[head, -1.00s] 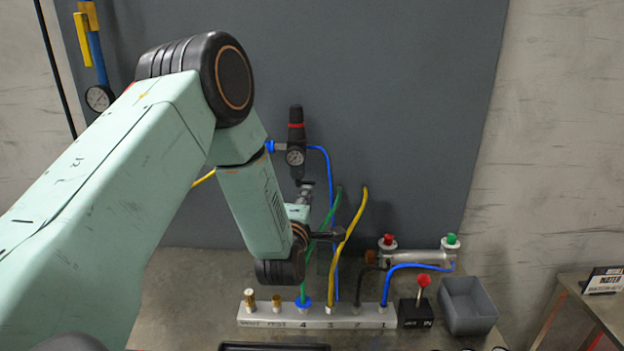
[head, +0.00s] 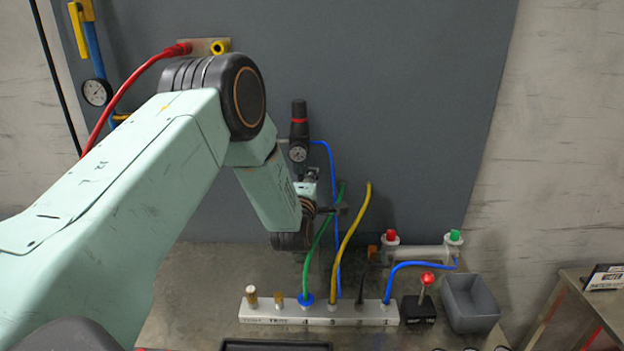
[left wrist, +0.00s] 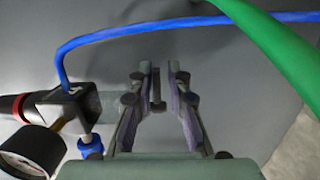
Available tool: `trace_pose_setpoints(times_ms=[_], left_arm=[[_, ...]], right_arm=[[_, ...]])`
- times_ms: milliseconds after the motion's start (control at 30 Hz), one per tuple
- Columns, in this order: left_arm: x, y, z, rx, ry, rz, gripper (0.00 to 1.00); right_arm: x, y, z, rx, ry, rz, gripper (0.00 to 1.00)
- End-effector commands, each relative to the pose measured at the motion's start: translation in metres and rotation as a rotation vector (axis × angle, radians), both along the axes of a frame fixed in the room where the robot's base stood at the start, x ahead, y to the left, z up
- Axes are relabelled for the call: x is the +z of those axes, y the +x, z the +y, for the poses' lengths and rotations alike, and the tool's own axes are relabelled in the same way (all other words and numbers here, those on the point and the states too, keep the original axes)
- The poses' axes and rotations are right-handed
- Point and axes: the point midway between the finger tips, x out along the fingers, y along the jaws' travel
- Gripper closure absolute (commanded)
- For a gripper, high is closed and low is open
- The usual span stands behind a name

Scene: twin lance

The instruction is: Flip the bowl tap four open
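The regulator (head: 299,130), black with a red band and a round gauge, hangs upright on the grey wall panel. It also shows in the left wrist view (left wrist: 70,110), lying sideways at the left, with a clear bowl (left wrist: 115,103) reaching toward the fingers. My left gripper (head: 332,210) is just below the regulator, partly hidden by my wrist. In the left wrist view the left gripper's fingers (left wrist: 164,80) stand apart, with a thin grey piece (left wrist: 157,90) between them, perhaps the tap; contact cannot be told. No number four shows on the regulator. My right gripper is not in view.
A white manifold (head: 350,320) marked with numbers lies on the bench, with green (head: 310,260), yellow (head: 350,235) and blue (head: 420,265) hoses. The green and blue hoses pass close to my left gripper. A red-knobbed lever (head: 428,280) and grey bin (head: 470,300) stand at the right.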

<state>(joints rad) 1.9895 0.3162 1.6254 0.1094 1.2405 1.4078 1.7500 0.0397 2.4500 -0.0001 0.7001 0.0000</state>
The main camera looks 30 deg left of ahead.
Motion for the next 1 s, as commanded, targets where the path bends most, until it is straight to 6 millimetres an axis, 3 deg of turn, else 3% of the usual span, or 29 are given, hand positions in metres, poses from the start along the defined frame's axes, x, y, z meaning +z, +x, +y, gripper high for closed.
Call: trace_pose_setpoints(times_ms=[200,433,800,1000], left_arm=[[0.000,0.001,0.001,-0.001,0.000,0.000,0.83],[0.000,0.001,0.001,0.000,0.000,-0.001,1.00],[0.000,0.001,0.001,0.004,0.000,-0.001,1.00],[-0.003,0.004,0.000,0.063,0.001,-0.003,1.00]], right_arm=[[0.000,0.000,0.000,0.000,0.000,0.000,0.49],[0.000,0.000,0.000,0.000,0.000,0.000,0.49],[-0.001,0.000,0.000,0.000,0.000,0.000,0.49],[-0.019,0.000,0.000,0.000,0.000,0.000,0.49]])
